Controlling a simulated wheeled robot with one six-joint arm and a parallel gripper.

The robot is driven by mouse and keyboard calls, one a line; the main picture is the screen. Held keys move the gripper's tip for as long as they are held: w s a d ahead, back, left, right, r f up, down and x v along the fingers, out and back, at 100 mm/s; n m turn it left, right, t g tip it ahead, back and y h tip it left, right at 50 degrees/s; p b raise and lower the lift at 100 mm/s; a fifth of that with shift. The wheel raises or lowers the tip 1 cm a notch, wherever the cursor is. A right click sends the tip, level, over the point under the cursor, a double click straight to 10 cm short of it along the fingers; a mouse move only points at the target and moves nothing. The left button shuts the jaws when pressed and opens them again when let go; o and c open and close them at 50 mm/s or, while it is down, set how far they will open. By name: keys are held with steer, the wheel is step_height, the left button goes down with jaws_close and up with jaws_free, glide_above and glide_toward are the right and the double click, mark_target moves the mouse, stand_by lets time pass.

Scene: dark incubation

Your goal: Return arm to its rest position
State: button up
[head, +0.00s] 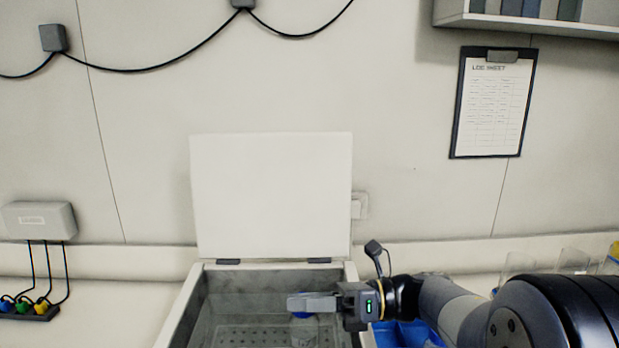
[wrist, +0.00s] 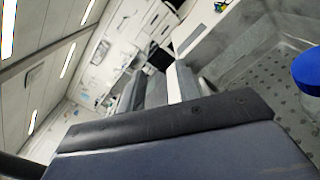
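My gripper (head: 300,302) is over the open bath at the lower middle of the head view, its fingers pointing left. In the wrist view two grey fingers (wrist: 170,88) stand a little apart with a pale strip between them, and I see nothing held. A clear vessel (head: 304,331) stands in the bath just below the fingers in the head view, partly hidden by them. A blue round cap (wrist: 307,71) shows at the right edge of the wrist view, apart from the fingers.
The bath (head: 178,323) has a perforated floor, and its white lid (head: 270,195) stands raised behind. Blue items (head: 405,335) and clear containers (head: 573,260) are at the right. A wall shelf (head: 530,24) hangs at the upper right. The counter left of the bath is mostly clear.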

steer(key=d+f+m+t+h+b, duration=0.1)
steer(key=d+f+t+h, duration=0.2)
steer(key=d, duration=0.7)
steer(key=d+f+m+t+h+b, duration=0.1)
steer(key=d+f+t+h, duration=0.2)
steer(key=d, duration=0.8)
steer(key=d+f+m+t+h+b, duration=0.1)
steer(key=d+f+m+t+h, duration=0.1)
steer(key=d, duration=0.9)
steer(key=shift+s+f+t+h, duration=0.2)
steer(key=shift+f+t+h, duration=0.35)
steer(key=shift+t, duration=0.55)
